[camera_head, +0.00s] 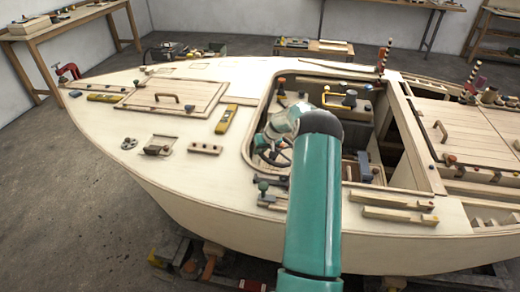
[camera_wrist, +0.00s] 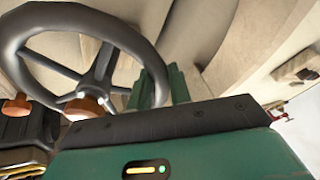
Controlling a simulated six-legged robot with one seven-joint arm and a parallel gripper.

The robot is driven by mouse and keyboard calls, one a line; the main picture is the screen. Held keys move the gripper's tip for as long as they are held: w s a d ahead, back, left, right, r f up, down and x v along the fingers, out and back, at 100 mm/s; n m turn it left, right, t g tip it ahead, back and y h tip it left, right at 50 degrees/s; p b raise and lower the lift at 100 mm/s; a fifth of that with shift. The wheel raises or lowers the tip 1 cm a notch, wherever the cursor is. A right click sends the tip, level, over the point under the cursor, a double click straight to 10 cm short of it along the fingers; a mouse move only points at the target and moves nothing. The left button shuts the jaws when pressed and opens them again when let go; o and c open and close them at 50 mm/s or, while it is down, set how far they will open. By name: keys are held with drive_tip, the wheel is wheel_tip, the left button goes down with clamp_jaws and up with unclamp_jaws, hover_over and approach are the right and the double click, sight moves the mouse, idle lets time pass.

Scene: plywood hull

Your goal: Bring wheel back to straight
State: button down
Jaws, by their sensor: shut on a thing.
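The steering wheel (camera_wrist: 128,38) has a thick dark rim and grey metal spokes, and fills the upper left of the wrist view. One spoke runs up and to the right from the hub, and another runs up and to the left. In the head view the wheel (camera_head: 284,158) sits in the cockpit opening, partly hidden by my arm. My gripper (camera_wrist: 155,88) is at the right side of the rim in the wrist view, with its green fingers shut on the rim. The exact contact is partly hidden by the gripper's dark front plate. In the head view my arm hides the fingers.
Orange-brown knobs (camera_wrist: 17,105) stand below the wheel. The pale cockpit wall (camera_wrist: 215,40) lies close on the right. A yellow level (camera_head: 226,119) and wooden strips (camera_head: 400,215) lie on deck around the opening. A hatch (camera_head: 172,97) is on the foredeck.

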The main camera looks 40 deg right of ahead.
sight(280, 164)
drive_tip(key=s+n, duration=0.2)
drive_tip(key=n, duration=0.1)
drive_tip(key=shift+s+a+f+y, duration=0.1)
drive_tip(key=shift+s+f+y, duration=0.2)
drive_tip(key=shift+y, duration=0.1)
drive_tip(key=s+n, duration=0.1)
drive_tip(key=n, duration=0.1)
drive_tip(key=s+n+y, duration=0.1)
drive_tip(key=shift+s+d+f+n, duration=0.2)
drive_tip(key=shift+s+f+n, duration=0.1)
drive_tip(key=shift+f+n, duration=0.1)
drive_tip(key=n, duration=0.1)
drive_tip(key=s+n, duration=0.1)
drive_tip(key=s+d+n, duration=0.1)
drive_tip(key=shift+s+d+f+n+y, duration=0.1)
drive_tip(key=shift+s+f+n+y, duration=0.05)
drive_tip(key=shift+f+n+y, duration=0.2)
drive_tip(key=shift+s+d+f+n+y, duration=0.2)
drive_tip(key=shift+s+d+n, duration=0.2)
drive_tip(key=shift+n, duration=0.35)
drive_tip(key=shift+s+d+f+n+y, duration=0.2)
drive_tip(key=shift+s+d+n, duration=0.15)
drive_tip(key=shift+n, duration=0.35)
drive_tip(key=c, duration=1.3)
unclamp_jaws()
drive_tip(key=shift+r, duration=0.1)
drive_tip(key=v, duration=1.3)
drive_tip(key=shift+r, duration=0.4)
